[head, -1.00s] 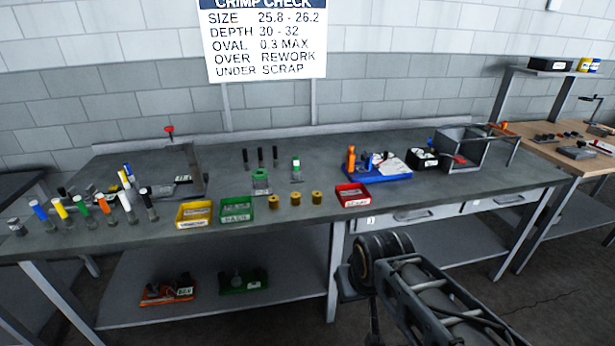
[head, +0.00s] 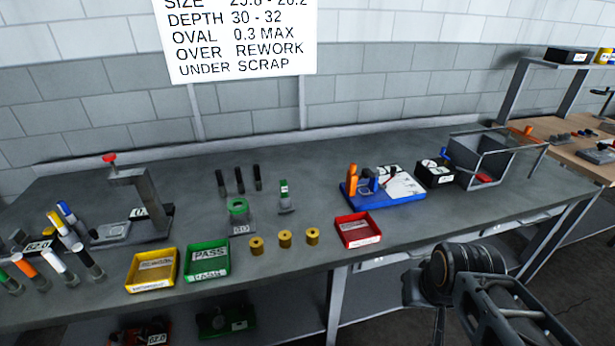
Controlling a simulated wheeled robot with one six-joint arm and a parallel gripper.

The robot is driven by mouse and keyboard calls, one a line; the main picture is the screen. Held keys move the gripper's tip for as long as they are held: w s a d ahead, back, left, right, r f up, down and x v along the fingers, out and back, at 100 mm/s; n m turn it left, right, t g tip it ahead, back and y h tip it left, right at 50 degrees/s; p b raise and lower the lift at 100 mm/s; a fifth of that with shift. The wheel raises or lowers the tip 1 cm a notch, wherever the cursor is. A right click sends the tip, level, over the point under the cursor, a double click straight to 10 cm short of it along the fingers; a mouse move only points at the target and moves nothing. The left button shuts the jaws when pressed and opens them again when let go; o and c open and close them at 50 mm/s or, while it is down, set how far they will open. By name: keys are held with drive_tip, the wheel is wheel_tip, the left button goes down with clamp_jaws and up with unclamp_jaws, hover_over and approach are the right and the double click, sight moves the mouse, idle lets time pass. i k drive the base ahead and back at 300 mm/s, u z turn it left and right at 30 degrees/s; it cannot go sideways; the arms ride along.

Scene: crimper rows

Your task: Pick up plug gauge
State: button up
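A small upright gauge with a green and white top and a grey base (head: 285,197) stands near the middle of the bench; it looks like the plug gauge, though its fine detail is too small to read. Just left of it is a grey block with a green ring on top (head: 238,212). Three thin black upright pins (head: 239,180) stand behind them. My arm shows at the lower right, in front of the bench and well apart from the gauge. My gripper's fingers are not in view.
Yellow (head: 152,270), green (head: 208,262) and red (head: 358,230) trays line the bench front, with three brass cylinders (head: 284,239) between. Several coloured-handled tools (head: 64,245) and a grey press (head: 140,205) stand left. A blue tray (head: 384,187) and open grey box (head: 482,160) stand right.

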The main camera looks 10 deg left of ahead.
sight(283, 183)
drive_tip(key=u, duration=0.4)
drive_tip(key=i, duration=0.95)
drive_tip(key=u, duration=0.75)
